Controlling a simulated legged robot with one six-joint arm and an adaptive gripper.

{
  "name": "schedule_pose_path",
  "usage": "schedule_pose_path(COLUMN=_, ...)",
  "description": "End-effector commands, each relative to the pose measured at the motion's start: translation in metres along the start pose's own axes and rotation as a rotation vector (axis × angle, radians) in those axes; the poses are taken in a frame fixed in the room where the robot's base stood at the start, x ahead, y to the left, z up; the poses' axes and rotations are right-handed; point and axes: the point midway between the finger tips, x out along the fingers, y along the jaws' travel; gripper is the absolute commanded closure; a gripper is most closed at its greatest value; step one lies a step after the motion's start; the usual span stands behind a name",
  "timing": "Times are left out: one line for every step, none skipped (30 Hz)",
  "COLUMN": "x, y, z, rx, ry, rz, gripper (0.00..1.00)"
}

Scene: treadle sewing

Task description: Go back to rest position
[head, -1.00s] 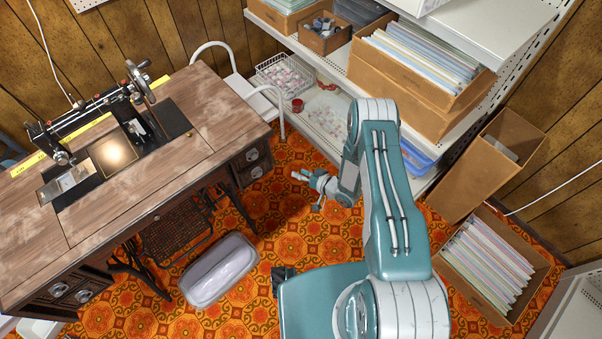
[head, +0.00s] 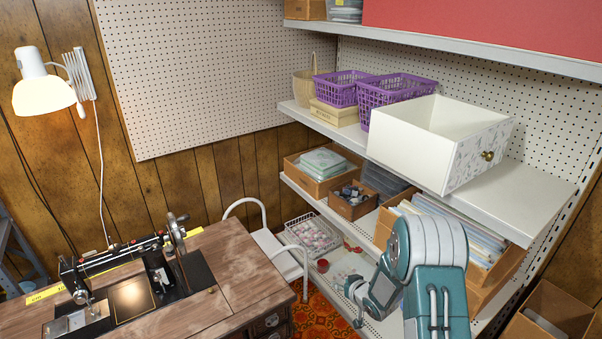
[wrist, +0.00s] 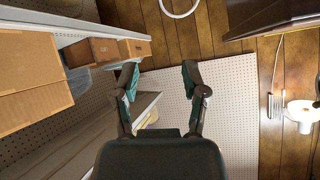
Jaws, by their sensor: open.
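My gripper (wrist: 160,82) is open and empty in the wrist view, its two dark fingers spread apart with teal pads. Between and beyond the fingers is white pegboard (wrist: 222,118). In the head view my teal arm is folded at the lower right, in front of the shelves. The wrist part of the arm is near the lower shelf there, and the gripper's fingers cannot be made out clearly.
The wooden sewing table (head: 238,262) with the black sewing machine (head: 128,262) stands at the lower left. White shelves (head: 530,195) hold a white drawer (head: 425,150), purple baskets (head: 395,95) and cardboard boxes (head: 318,178). A white chair (head: 280,245) stands between table and shelves. A lamp (head: 42,95) hangs at left.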

Motion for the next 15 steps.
schedule_pose_path(x=-0.012, y=0.001, z=-0.021, rx=-0.016, ry=-0.001, rz=0.034, gripper=0.43)
schedule_pose_path(x=-0.019, y=0.002, z=-0.030, rx=-0.022, ry=-0.008, rz=0.055, gripper=0.43)
schedule_pose_path(x=-0.029, y=0.004, z=-0.043, rx=-0.030, ry=-0.016, rz=0.083, gripper=0.43)
schedule_pose_path(x=-0.037, y=0.004, z=-0.051, rx=-0.036, ry=-0.023, rz=0.103, gripper=0.43)
schedule_pose_path(x=-0.045, y=0.005, z=-0.059, rx=-0.040, ry=-0.030, rz=0.123, gripper=0.43)
schedule_pose_path(x=-0.056, y=0.005, z=-0.070, rx=-0.045, ry=-0.039, rz=0.149, gripper=0.43)
schedule_pose_path(x=-0.065, y=0.005, z=-0.078, rx=-0.048, ry=-0.047, rz=0.168, gripper=0.43)
schedule_pose_path(x=-0.073, y=0.005, z=-0.085, rx=-0.050, ry=-0.053, rz=0.187, gripper=0.43)
schedule_pose_path(x=-0.086, y=0.005, z=-0.095, rx=-0.052, ry=-0.062, rz=0.211, gripper=0.43)
schedule_pose_path(x=-0.095, y=0.004, z=-0.101, rx=-0.053, ry=-0.070, rz=0.229, gripper=0.43)
schedule_pose_path(x=-0.104, y=0.004, z=-0.107, rx=-0.054, ry=-0.077, rz=0.245, gripper=0.43)
schedule_pose_path(x=-0.117, y=0.002, z=-0.115, rx=-0.052, ry=-0.087, rz=0.267, gripper=0.43)
schedule_pose_path(x=-0.127, y=0.001, z=-0.120, rx=-0.052, ry=-0.095, rz=0.282, gripper=0.43)
schedule_pose_path(x=-0.137, y=-0.001, z=-0.125, rx=-0.051, ry=-0.102, rz=0.297, gripper=0.43)
schedule_pose_path(x=-0.151, y=-0.003, z=-0.131, rx=-0.048, ry=-0.113, rz=0.316, gripper=0.43)
